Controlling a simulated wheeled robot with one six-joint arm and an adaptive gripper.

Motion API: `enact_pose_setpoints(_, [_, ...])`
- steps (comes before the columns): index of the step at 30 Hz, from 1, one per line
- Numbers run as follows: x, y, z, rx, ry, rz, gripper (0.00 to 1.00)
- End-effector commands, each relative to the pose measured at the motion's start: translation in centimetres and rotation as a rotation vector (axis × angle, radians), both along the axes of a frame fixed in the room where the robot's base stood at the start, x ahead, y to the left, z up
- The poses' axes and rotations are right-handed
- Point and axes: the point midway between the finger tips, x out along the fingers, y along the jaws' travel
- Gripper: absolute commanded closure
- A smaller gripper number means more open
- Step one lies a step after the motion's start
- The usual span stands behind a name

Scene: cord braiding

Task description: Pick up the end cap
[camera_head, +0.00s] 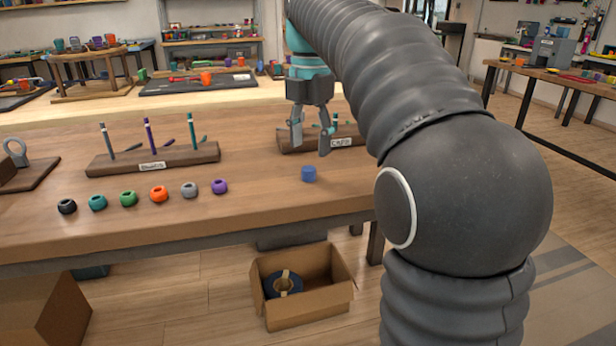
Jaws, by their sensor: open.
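A small blue cylinder (309,173), which looks like the end cap, stands on the wooden workbench (260,195) near its front right. My gripper (311,147) points down with its two fingers apart and nothing between them. In the picture its fingertips are just above and behind the blue cylinder, not touching it. How high they are over the bench is hard to tell.
A row of beads (158,193) in several colours lies left of the cylinder. Behind it is a wooden rack (152,160) with upright rods. A second labelled rack (350,141) is partly hidden behind my gripper and arm. An open cardboard box (309,308) sits on the floor.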

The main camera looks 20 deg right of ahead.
Motion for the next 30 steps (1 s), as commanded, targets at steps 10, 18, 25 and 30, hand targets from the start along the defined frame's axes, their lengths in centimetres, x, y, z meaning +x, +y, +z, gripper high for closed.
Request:
enact_pose_setpoints(10, [0.1,0.1,-4.2,0.0,0.002,-0.001,0.43])
enact_pose_setpoints(18, [0.1,0.1,-5.2,0.0,0.0,-0.001,0.43])
enact_pose_setpoints(25, [0.1,0.1,-5.2,0.0,0.0,-0.001,0.7])
enact_pose_setpoints(30, [0.1,0.1,-5.2,0.0,0.0,-0.001,0.86])
